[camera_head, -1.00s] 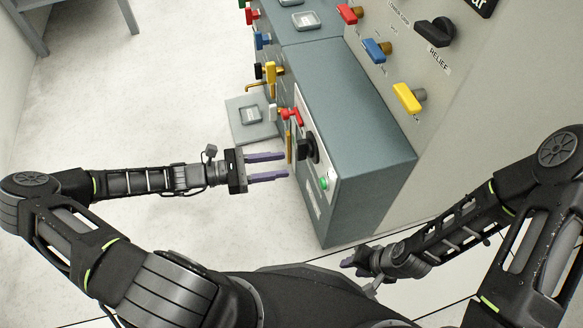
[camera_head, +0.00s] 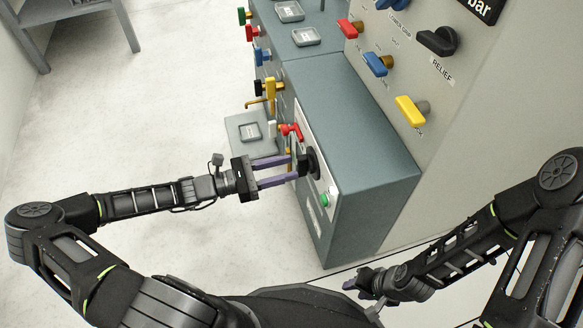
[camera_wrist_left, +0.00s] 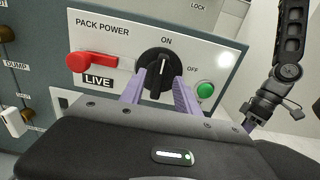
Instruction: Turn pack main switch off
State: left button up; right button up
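The pack main switch (camera_wrist_left: 158,69) is a black rotary knob on a white panel (camera_wrist_left: 215,50) marked PACK POWER, ON and OFF. In the left wrist view its white pointer line stands upright, toward ON. The switch also shows in the head view (camera_head: 312,162). My left gripper (camera_head: 290,171) is open, with its two purple fingers reaching to the knob, one on each side in the left wrist view (camera_wrist_left: 160,88). Whether they touch it I cannot tell. My right gripper (camera_head: 355,286) is low near the cabinet's front corner, far from the switch; its fingers are hard to make out.
A red lever (camera_wrist_left: 92,61) marked LIVE sits left of the knob and a green button (camera_wrist_left: 205,90) right of it. The teal cabinet (camera_head: 350,130) carries the panel. Coloured handles, such as a yellow one (camera_head: 410,110), stick out nearby.

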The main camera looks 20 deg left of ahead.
aim_at(304, 166)
pick_arm(q)
jog(key=shift+x, duration=1.1)
jog(key=shift+c, duration=0.2)
grip_shut()
